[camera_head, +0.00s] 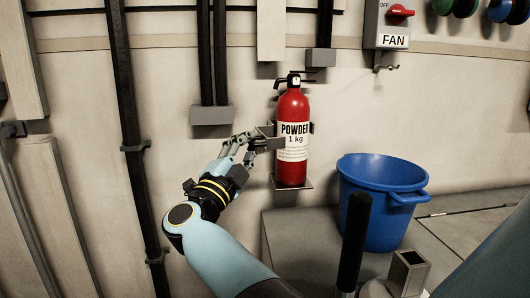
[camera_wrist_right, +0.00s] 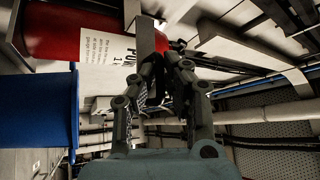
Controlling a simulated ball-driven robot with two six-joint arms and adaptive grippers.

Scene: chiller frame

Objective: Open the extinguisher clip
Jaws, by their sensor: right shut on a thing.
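A red fire extinguisher (camera_head: 291,110) with a white "POWDER 1 kg" label stands upright in a wall bracket (camera_head: 293,186) in the head view. The fingers partly hide the clip. My left gripper is not in view.
A blue bucket (camera_head: 378,205) stands on a grey ledge (camera_head: 300,238) right of the extinguisher. A FAN switch box (camera_head: 392,22) with a red knob is on the wall at upper right. Dark vertical conduits (camera_head: 136,150) run down the wall at left.

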